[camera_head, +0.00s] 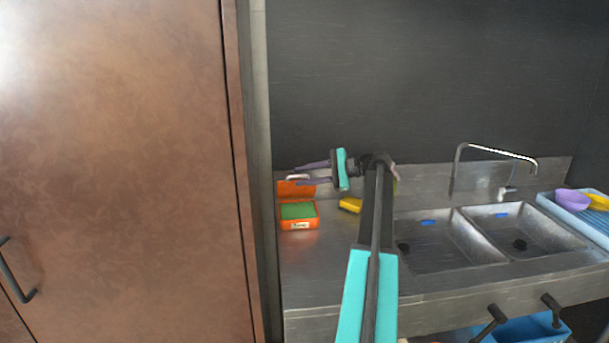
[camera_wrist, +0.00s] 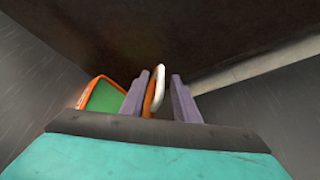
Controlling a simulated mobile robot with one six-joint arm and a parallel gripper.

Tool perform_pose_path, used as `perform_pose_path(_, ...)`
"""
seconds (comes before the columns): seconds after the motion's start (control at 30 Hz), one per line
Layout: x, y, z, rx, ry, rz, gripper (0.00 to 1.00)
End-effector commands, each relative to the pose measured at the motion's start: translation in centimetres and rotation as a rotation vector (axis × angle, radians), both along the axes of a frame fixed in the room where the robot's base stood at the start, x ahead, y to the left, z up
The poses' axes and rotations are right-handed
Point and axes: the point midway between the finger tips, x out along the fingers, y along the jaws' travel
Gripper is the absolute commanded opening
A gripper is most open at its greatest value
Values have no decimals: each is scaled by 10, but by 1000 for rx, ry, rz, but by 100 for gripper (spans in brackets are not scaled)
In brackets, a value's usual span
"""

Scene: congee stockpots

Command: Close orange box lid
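The orange box (camera_head: 298,224) stands on the steel counter at the left, with green contents inside and a label on its front. Its lid (camera_head: 287,189) is open and stands up at the back, with a white handle (camera_head: 297,177) at its top. My gripper (camera_head: 298,175) is open, its two purple fingers pointing left around the height of the handle. In the wrist view, the handle (camera_wrist: 158,85) and the lid's orange edge (camera_wrist: 149,96) show between the fingers, nearer the left finger, with a gap to the right one. The box (camera_wrist: 100,94) is partly hidden by the left finger.
A yellow sponge (camera_head: 351,204) lies right of the box. A double sink (camera_head: 450,240) with a faucet (camera_head: 497,150) and a blue rack (camera_head: 560,207) are farther right. A tall brown cabinet (camera_head: 120,150) stands at left. The counter (camera_head: 320,265) before the box is clear.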

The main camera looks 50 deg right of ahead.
Motion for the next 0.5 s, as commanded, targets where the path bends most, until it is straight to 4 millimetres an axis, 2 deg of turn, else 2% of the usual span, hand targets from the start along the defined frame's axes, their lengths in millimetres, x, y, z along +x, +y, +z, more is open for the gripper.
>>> perform_pose_path(0.17,8,5,-2,0,0,0,28)
perform_pose_path(0.47,9,5,-3,1,0,-2,28)
perform_pose_path(0.5,8,5,-3,1,0,-2,23)
